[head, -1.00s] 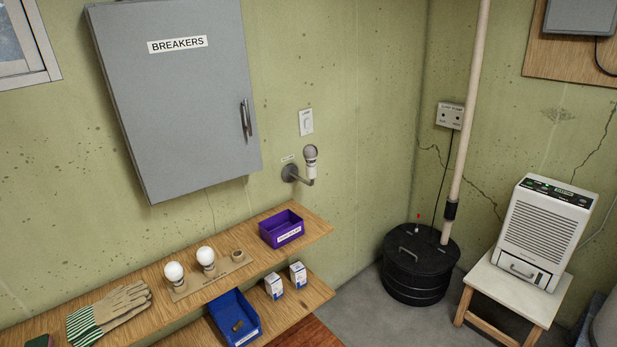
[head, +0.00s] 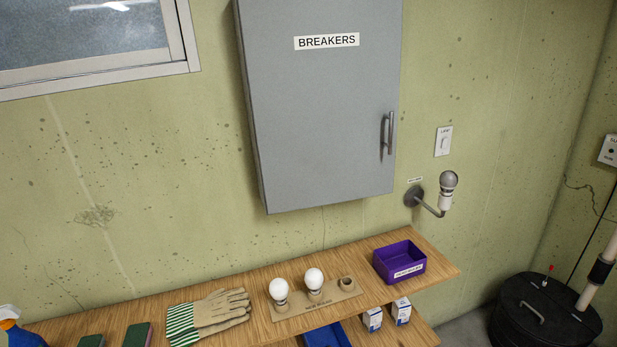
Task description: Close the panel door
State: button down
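The grey breaker panel door (head: 320,120) is on the wall at the upper middle, with a white BREAKERS label. It looks flush with its box, and I see no gap at its edges; its top edge is out of view. Its vertical metal handle (head: 388,136) is on the right side. My gripper does not show in this view.
A wooden shelf (head: 240,290) runs below the panel, holding gloves (head: 222,308), two bulbs in a holder and a purple bin (head: 400,262). A lamp arm with a bulb (head: 448,182) sticks out right of the panel. A black lidded drum (head: 520,300) stands at the lower right.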

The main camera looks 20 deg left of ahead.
aim_at(324, 75)
jog(key=u, duration=0.3)
jog(key=i, duration=1.25)
jog(key=z, duration=0.35)
